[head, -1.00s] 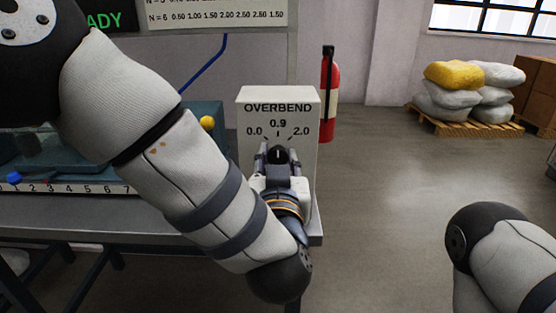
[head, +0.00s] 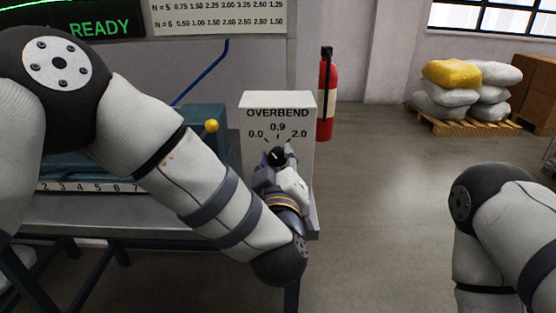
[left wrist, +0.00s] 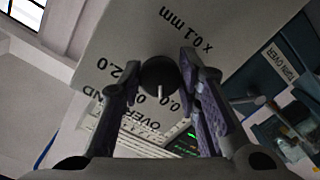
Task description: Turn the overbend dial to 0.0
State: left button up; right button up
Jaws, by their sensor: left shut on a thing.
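The white overbend box (head: 305,165) stands at the table's right end, with the labels 0.0, 0.9 and 2.0 above its dial. The black dial (head: 277,157) has a short white pointer mark. In the left wrist view the dial (left wrist: 158,73) sits between the two fingers, and its mark points between the 0.9 and 0.0 labels. My left gripper (head: 276,161) is shut on the dial and rolled to the left, partly covering the box's lower front. My right gripper is out of view; only part of my right arm shows at the lower right.
A teal machine (head: 205,120) with a yellow-knobbed lever (head: 211,126) and a numbered scale stands left of the box on the grey table (head: 150,238). A red fire extinguisher (head: 326,105) is behind the box.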

pick_arm(q)
jog(key=shift+n, duration=0.7)
jog(key=o, duration=1.1)
jog(key=shift+o, duration=0.2)
jog(key=s, duration=1.2)
